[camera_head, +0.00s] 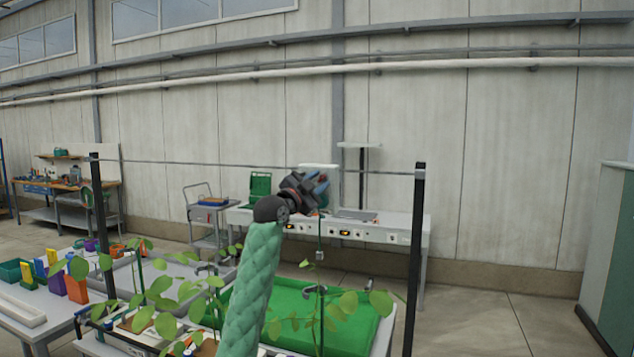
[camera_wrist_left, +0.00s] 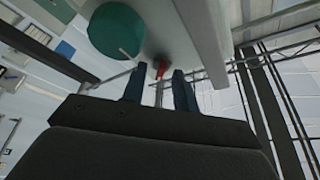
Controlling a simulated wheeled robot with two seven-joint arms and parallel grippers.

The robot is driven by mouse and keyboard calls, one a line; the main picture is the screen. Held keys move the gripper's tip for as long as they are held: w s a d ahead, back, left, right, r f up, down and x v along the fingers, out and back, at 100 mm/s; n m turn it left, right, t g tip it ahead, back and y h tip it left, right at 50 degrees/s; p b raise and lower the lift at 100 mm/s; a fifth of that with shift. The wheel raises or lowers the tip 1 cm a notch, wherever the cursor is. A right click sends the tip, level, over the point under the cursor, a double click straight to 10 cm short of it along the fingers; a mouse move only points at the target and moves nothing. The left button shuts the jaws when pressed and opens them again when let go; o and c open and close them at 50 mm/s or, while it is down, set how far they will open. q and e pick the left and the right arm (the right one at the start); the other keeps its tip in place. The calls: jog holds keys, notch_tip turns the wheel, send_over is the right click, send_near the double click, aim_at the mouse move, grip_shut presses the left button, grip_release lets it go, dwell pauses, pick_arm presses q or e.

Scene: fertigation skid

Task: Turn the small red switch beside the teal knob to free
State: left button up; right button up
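The teal knob (camera_wrist_left: 117,30) is large and round at the upper left of the left wrist view, on a pale panel (camera_wrist_left: 172,32). The small red switch (camera_wrist_left: 161,68) sticks out beside it, to its lower right. My left gripper (camera_wrist_left: 157,77) is open, its two dark blue fingers apart. In that view the switch shows in the gap at the fingertips; I cannot tell whether a finger touches it. In the head view my left gripper (camera_head: 319,184) is in front of the bench equipment and hides most of the knob and switch. My right gripper is not in view.
A long white bench (camera_head: 385,235) with control panels stands by the wall, with a green case (camera_head: 260,186) on it. A dark post (camera_head: 417,250) stands at the right. Plants and a green tray (camera_head: 350,325) fill the foreground. A cart (camera_head: 203,212) stands left of the bench.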

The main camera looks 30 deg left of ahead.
pick_arm(q)
grip_shut()
